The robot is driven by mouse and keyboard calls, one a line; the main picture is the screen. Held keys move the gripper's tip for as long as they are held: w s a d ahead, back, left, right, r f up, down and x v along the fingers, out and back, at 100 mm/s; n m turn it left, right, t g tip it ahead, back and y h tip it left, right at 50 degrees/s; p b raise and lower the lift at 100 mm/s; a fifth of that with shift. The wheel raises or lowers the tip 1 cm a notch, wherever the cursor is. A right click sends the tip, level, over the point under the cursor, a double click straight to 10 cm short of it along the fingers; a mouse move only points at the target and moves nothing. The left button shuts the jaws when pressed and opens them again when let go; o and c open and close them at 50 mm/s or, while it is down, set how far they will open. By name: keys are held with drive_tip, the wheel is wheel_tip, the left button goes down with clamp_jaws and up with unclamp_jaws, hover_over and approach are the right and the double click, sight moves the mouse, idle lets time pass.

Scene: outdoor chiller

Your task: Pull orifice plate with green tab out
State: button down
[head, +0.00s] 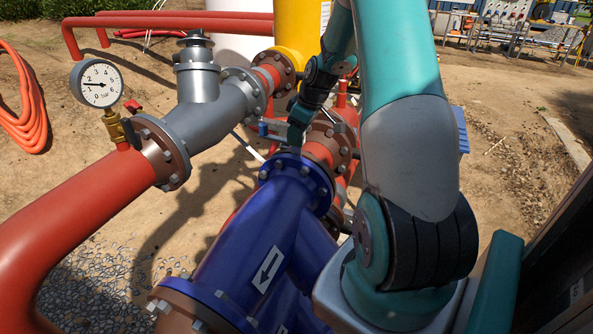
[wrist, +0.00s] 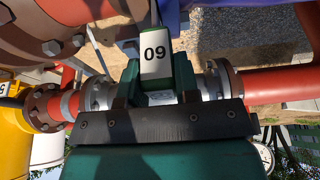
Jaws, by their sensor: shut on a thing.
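The green tab (wrist: 184,72) of the orifice plate stands in the middle of the wrist view, with a white label that reads "09" in this picture. My gripper (wrist: 155,92) is shut on the tab, with a dark green finger on each side of it. The plate itself is hidden, so I cannot tell how far it sits between the flanges. In the head view my gripper (head: 296,134) is at the flanges just above the blue strainer body (head: 262,235); the tab is not clear there.
A blue tab or handle (head: 264,129) shows just left of my gripper. A grey valve body (head: 208,112) with a pressure gauge (head: 97,83) stands on the parallel red pipe at left. Bolted brown flanges (head: 343,143) are close beside my wrist. Open sandy ground lies at right.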

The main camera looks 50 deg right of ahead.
wheel_tip(320, 180, up, 12)
drive_tip(key=p, duration=0.7)
drive_tip(key=shift+p, duration=0.4)
drive_tip(key=c, duration=1.4)
unclamp_jaws()
drive_tip(key=shift+f, duration=0.1)
clamp_jaws()
